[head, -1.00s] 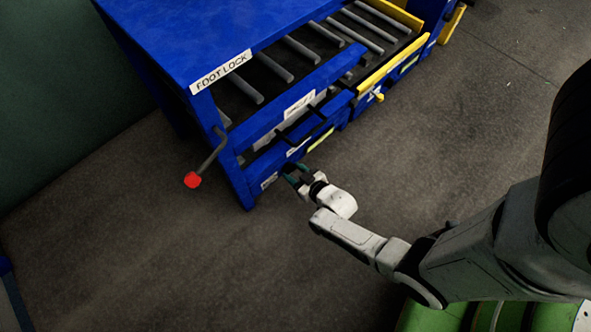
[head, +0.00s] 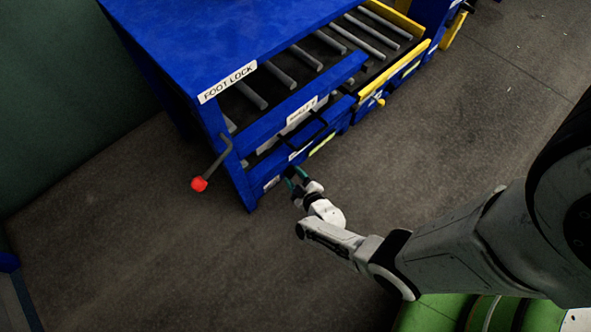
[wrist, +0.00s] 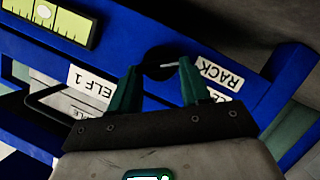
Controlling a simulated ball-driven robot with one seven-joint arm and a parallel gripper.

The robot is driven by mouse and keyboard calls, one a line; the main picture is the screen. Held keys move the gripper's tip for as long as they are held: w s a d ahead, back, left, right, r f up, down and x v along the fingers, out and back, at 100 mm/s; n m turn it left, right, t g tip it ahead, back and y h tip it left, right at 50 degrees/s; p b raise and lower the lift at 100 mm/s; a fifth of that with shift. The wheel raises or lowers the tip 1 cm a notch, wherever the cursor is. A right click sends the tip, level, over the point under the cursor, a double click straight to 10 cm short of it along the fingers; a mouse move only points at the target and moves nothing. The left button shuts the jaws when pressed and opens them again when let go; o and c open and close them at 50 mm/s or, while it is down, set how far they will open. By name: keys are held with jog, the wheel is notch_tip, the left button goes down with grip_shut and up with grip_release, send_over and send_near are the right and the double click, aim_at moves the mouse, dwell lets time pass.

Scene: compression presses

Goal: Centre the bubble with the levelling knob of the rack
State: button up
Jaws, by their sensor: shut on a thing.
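The levelling knob (wrist: 158,60) is a dark round knob on the blue rack front in the wrist view, with a pale line across it. My gripper (wrist: 158,72) has its two teal fingers shut on the knob, one on each side. In the head view my gripper (head: 294,179) is at the rack's lower front, where it hides the knob.
The blue rack (head: 180,40) has grey rollers and a "FOOT LOCK" label (head: 227,82). A lever with a red ball (head: 199,184) juts out at its left corner. A black handle (head: 308,130) sits above the level. The floor (head: 130,270) in front is clear.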

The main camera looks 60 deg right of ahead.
dwell(0.3)
jog(key=o, duration=1.1)
jog(key=shift+c, duration=0.2)
jog(key=shift+s+a, duration=0.1)
jog(key=p+v, duration=0.4)
jog(key=v, duration=0.6)
jog(key=shift+s+r+p, duration=0.15)
jog(key=shift+s+p, duration=0.1)
jog(key=shift+p, duration=0.05)
jog(key=shift+a, duration=0.15)
